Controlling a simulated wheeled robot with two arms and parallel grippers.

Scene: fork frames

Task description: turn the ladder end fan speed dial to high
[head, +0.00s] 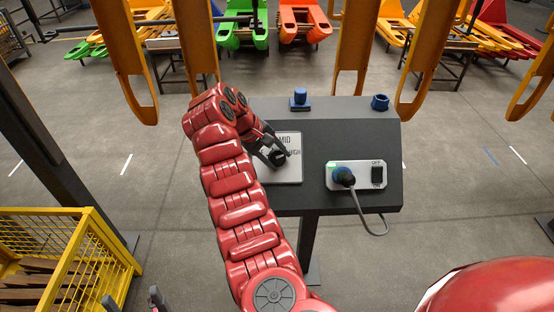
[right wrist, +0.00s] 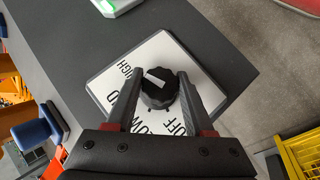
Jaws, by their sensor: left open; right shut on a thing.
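The fan speed dial is a round black knob (right wrist: 158,92) with a light pointer bar, on a pale plate (right wrist: 172,52) lettered OFF, LOW, MID and HIGH. In the right wrist view the pointer bar slants toward the HIGH lettering. My right gripper (right wrist: 157,84) has one finger on each side of the knob and is shut on it. In the head view this gripper (head: 278,156) covers most of the dial on the plate (head: 293,174). My left gripper (head: 134,298) is open and empty at the bottom left, well away from the console.
A yellow crate (head: 92,228) is at left.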

